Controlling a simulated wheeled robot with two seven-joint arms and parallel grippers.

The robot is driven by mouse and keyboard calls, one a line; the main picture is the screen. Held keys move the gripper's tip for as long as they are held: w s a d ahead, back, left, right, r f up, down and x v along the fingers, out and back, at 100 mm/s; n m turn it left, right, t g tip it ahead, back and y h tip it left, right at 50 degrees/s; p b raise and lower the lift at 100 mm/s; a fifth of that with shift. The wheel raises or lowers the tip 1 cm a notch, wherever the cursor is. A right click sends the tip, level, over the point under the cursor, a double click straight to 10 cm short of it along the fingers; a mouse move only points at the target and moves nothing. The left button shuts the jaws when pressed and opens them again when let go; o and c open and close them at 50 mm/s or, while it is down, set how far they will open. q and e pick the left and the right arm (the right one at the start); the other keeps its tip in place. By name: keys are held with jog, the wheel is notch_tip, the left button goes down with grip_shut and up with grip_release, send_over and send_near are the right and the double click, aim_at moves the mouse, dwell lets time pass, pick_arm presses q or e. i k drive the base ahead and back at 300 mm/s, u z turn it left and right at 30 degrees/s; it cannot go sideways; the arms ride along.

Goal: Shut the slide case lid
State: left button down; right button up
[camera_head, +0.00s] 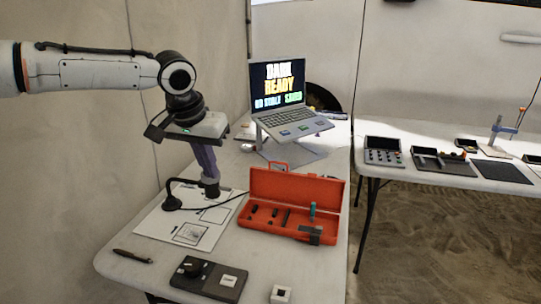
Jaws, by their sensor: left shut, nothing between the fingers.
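The orange-red slide case (262,223) lies open on the near table. Its lid (290,187) stands raised along the back edge. Several dark items and a small teal piece (312,211) show in the tray. A grey-black piece (312,235) is at its front right corner. My left gripper (212,190) points down to the left of the case, fingers together and empty, apart from the lid. My right gripper is out of view.
A laptop (281,90) on a stand is behind the case. A printed sheet (185,229) and a black round-ended item (172,203) are near my left gripper. Another table (440,180) is at right.

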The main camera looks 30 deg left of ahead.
aim_at(299, 190)
jog(key=i, duration=1)
